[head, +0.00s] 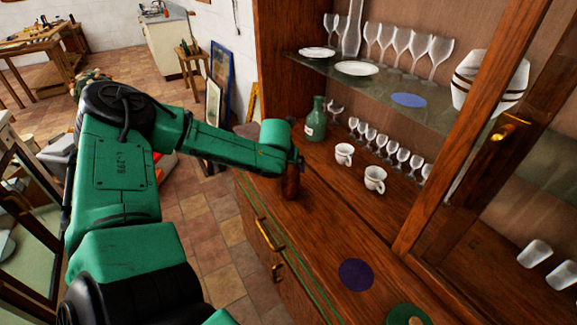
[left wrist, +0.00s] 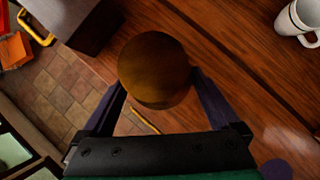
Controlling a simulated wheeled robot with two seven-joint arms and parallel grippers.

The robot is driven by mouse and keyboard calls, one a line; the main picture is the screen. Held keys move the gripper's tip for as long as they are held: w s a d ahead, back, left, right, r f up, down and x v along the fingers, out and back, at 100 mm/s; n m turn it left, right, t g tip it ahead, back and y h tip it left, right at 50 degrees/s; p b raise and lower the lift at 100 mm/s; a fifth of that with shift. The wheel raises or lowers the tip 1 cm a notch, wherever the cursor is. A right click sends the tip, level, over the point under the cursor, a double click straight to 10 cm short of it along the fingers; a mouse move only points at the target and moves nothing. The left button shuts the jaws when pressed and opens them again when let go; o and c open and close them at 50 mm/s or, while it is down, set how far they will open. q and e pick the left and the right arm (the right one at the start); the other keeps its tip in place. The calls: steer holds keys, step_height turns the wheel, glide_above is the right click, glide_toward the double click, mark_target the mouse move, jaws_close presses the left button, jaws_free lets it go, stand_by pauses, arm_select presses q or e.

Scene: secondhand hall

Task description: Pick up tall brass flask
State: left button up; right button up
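The tall brass flask (head: 290,184) looks dark brown and stands upright on the wooden cabinet top, near its front left edge. In the left wrist view its round, dull brass top (left wrist: 155,70) fills the space between the two fingers. My left gripper (head: 297,163) is at the flask's upper part, partly hidden by the wrist. In the left wrist view the fingers stand apart, one on each side of the flask, their tips partly hidden by it. I cannot tell whether they press on it. My right gripper is in neither view.
A green bottle (head: 316,121) stands behind the flask, with white cups (head: 375,179) and several small glasses to the right. A dark blue disc (head: 356,275) and a green disc (head: 408,317) lie at the front. A glass shelf (head: 405,92) overhangs the back. The cabinet top right of the flask is clear.

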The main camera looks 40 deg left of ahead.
arm_select(q)
jaws_close()
steer(key=shift+r, duration=0.1)
